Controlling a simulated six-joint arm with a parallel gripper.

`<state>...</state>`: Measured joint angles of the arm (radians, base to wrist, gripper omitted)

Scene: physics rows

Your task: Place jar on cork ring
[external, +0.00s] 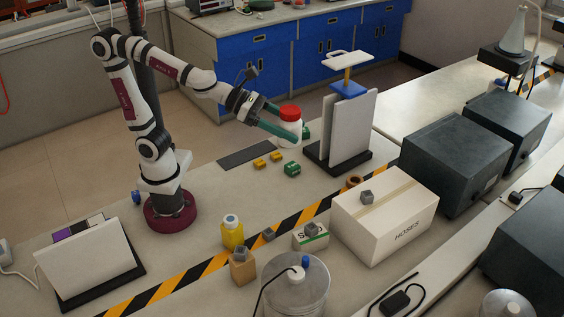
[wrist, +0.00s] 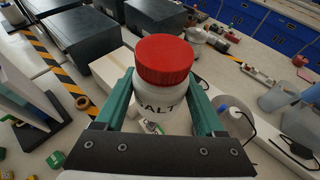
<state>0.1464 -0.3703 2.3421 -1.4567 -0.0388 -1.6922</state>
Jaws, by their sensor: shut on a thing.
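The jar is white with a red lid and dark letters reading "ALT". It shows in the external view (external: 289,130) and large in the wrist view (wrist: 164,98). My gripper (external: 286,126) has its green fingers shut around the jar's sides and holds it upright above the bench. The brown cork ring (external: 353,181) lies on the bench by the striped tape, at the far left corner of the carton. The ring also shows in the wrist view (wrist: 82,102), empty and apart from the jar.
A carton marked HOSES (external: 384,222) stands beside the ring, with a small grey block (external: 366,197) on top. A rack with upright panels (external: 345,128) stands behind the ring. Small green (external: 292,168) and yellow (external: 260,164) blocks lie below the jar. Dark boxes stand at right.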

